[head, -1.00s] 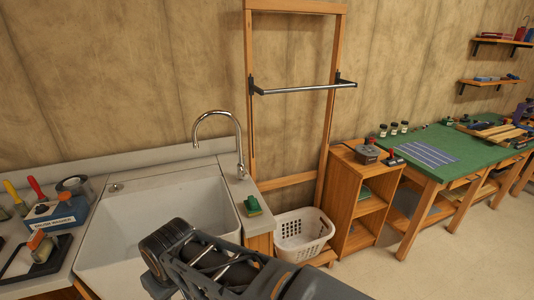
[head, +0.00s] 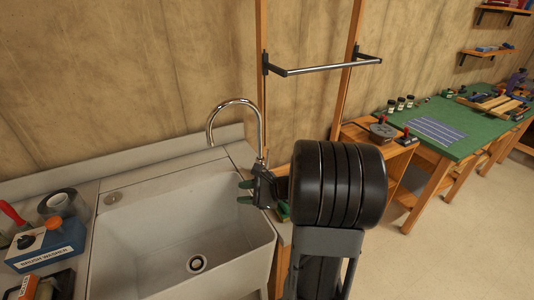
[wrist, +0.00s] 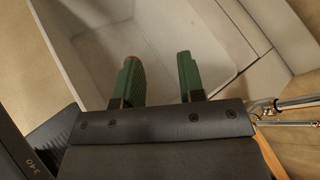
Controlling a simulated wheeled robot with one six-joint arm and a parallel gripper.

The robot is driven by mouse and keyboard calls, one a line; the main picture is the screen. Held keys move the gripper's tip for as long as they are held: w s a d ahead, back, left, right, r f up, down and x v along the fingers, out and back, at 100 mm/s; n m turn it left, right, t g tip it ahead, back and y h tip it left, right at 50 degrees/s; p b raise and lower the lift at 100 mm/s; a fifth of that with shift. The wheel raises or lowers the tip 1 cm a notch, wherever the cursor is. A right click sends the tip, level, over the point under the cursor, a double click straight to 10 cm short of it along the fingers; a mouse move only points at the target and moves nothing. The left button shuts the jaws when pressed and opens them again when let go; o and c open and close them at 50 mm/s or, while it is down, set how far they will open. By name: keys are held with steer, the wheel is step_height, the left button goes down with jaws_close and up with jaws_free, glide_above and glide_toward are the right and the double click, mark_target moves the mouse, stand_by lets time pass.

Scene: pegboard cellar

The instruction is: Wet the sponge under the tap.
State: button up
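The white sink (head: 150,235) has an empty basin.
A metal rail (head: 325,67) on a wooden frame stands behind my arm. A green-topped workbench (head: 450,125) is at right.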

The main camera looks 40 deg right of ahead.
mark_target(268, 155)
steer(key=d+f+m+t+h, duration=0.1)
steer(key=d+m+t+h, duration=0.7)
steer(key=d+m, duration=0.75)
steer(key=w+n+p, duration=0.1)
steer(key=w, duration=0.3)
steer(key=w+d+p, duration=0.1)
steer(key=w, duration=0.4)
steer(key=w+d+n+p, duration=0.1)
steer(key=w, duration=0.3)
steer(key=shift+w+f+n+p, duration=0.15)
steer(key=shift+f+n+p, duration=0.1)
steer(key=shift+n+p, duration=0.1)
jaws_close()
